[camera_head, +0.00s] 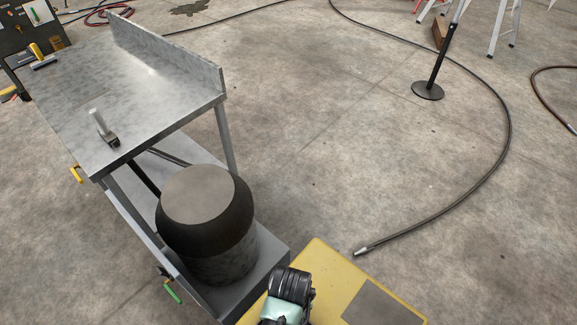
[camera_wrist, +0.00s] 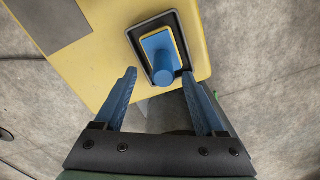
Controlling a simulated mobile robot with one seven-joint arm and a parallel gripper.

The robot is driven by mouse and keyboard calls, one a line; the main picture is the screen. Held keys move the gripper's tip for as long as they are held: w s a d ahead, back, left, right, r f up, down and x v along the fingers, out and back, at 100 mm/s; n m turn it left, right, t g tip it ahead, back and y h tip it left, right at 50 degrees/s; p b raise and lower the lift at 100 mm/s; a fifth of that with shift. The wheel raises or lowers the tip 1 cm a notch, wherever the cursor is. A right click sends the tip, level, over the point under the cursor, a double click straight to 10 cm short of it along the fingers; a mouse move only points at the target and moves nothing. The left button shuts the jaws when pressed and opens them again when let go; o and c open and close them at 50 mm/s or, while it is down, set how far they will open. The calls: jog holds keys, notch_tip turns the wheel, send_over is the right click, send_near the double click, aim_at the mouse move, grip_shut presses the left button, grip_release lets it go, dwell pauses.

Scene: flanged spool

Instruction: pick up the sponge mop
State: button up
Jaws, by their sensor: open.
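A blue tool with a flat rectangular head edged in yellow and a round blue handle, which looks like the sponge mop (camera_wrist: 155,42), sits in a black-rimmed holder on the yellow surface in the wrist view. Its handle end points toward my camera. My gripper (camera_wrist: 160,75) is open, and its two blue fingers lie on either side of the handle in the picture. I cannot tell how far the fingertips are from the handle, and no contact shows. In the head view the tool is not visible and the fingers are hidden by my wrist.
A metal table (camera_head: 150,75) at left holds a small grey-handled tool (camera_head: 105,130) and a yellow-handled one (camera_head: 40,58). A dark drum (camera_head: 207,225) stands on its lower shelf. A hose (camera_head: 480,165) curves over open concrete floor, near a black post (camera_head: 435,75).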

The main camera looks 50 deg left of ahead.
jog(key=shift+f, duration=0.85)
jog(key=shift+s+a+f, duration=0.1)
jog(key=shift+f, duration=1.25)
jog(key=shift+s+f, duration=0.1)
jog(key=shift+f, duration=1.2)
jog(key=shift+c, duration=0.2)
grip_shut()
